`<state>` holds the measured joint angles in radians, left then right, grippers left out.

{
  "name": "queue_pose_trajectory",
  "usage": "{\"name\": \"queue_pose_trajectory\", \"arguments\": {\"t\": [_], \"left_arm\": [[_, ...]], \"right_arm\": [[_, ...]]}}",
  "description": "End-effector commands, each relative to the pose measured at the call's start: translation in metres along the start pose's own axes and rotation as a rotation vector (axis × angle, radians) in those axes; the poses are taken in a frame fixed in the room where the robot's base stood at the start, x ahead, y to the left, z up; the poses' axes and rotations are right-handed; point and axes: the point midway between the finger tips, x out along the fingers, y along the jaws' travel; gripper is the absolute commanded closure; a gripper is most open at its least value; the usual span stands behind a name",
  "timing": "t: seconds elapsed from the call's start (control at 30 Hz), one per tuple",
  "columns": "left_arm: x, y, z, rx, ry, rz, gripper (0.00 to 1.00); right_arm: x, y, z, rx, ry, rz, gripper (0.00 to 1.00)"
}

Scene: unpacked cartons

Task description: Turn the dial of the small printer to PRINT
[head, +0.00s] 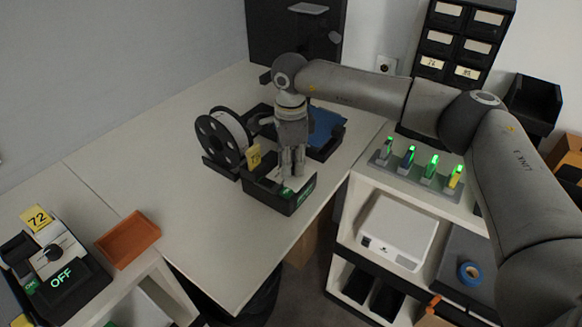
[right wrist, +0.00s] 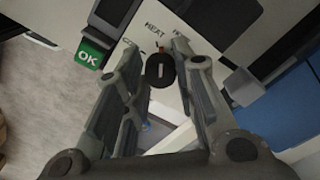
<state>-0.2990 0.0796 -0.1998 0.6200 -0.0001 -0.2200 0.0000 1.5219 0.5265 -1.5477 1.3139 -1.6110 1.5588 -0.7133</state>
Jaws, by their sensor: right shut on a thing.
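The small black printer (head: 277,197) stands on the white table with a green sign on its front corner. In the right wrist view its pale top panel bears the word HEAT and other partly covered words; PRINT is not readable. My right gripper (head: 293,172) reaches down onto this panel. In the wrist view its fingers (right wrist: 178,62) are shut on the black dial (right wrist: 160,72), one on each side. The dial's white line stands roughly upright in that view, with a small orange mark above it. My left gripper is not in view.
A filament spool (head: 222,139) and a blue plate (head: 325,127) stand close behind the printer. Another dial device reading OFF (head: 61,280) and an orange tray (head: 127,239) are at left. A rack with green lights (head: 414,180) is at right.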

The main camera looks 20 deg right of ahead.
Motion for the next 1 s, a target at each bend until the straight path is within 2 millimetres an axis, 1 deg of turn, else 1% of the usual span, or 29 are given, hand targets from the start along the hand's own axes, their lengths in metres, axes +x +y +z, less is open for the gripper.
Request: {"name": "queue_pose_trajectory", "arguments": {"t": [0.03, 0.3, 1.0], "left_arm": [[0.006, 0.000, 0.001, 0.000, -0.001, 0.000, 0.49], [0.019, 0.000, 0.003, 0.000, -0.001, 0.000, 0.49], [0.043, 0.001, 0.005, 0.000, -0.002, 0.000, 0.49]], "right_arm": [[0.002, -0.001, 0.000, 0.045, -0.002, -0.002, 0.98], [0.002, -0.001, 0.000, 0.302, -0.001, -0.002, 0.98], [0.001, -0.002, 0.000, 0.966, -0.002, -0.002, 0.98]]}}
